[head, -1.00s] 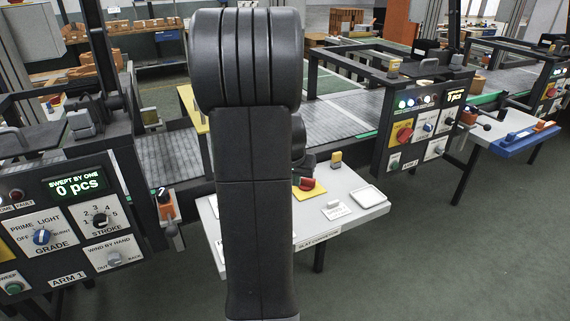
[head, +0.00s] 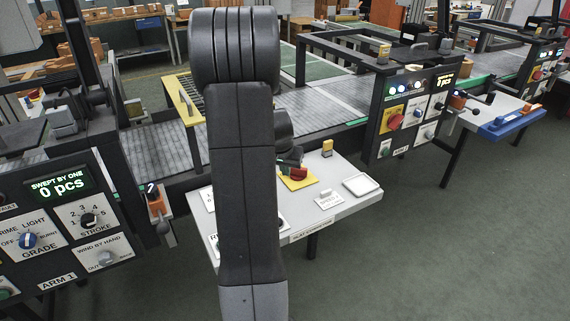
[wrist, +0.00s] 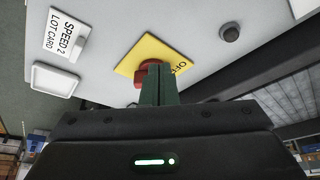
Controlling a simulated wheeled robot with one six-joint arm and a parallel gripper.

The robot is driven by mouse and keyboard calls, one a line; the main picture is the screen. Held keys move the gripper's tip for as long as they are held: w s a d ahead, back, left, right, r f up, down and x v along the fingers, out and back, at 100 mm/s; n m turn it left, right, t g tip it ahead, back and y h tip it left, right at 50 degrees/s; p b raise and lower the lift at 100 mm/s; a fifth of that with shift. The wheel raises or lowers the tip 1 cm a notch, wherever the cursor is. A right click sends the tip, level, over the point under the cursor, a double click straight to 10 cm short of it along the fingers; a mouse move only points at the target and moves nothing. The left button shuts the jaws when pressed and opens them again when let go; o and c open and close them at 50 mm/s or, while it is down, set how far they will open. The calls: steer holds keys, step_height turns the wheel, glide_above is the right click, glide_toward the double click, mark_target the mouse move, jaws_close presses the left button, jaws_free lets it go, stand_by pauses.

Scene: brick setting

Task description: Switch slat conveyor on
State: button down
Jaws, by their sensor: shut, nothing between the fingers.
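The slat conveyor's control table (head: 345,208) is a pale slab with a label on its front edge. On it a red knob (head: 299,173) sits on a yellow plate (head: 299,184). In the wrist view the red knob (wrist: 140,80) is partly hidden behind my fingers, and the yellow plate (wrist: 130,66) shows the letters "OFF", partly covered. My gripper (wrist: 158,85) is shut and empty, its fingertips in front of the knob. I cannot tell whether they touch it. In the head view my arm hides part of the table.
A "SPEED 2" lot card (head: 328,199) and a shallow white tray (head: 361,185) lie right of the plate. A small yellow-topped post (head: 327,147) stands behind. Control panels stand left (head: 70,225) and right (head: 413,110). Green floor in front is clear.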

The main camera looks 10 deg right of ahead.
mark_target(291, 176)
steer(key=x, duration=0.5)
steer(key=w, duration=0.1)
steer(key=w+d+p, duration=0.1)
steer(key=shift+w+d+f, duration=0.1)
steer(key=shift+w+d, duration=0.05)
steer(key=shift+w, duration=0.25)
steer(key=shift+w+d+p, duration=0.2)
steer(key=shift+w+p, duration=0.1)
steer(key=shift+w, duration=0.2)
steer(key=shift+f+b, duration=0.2)
steer(key=shift+b, duration=0.25)
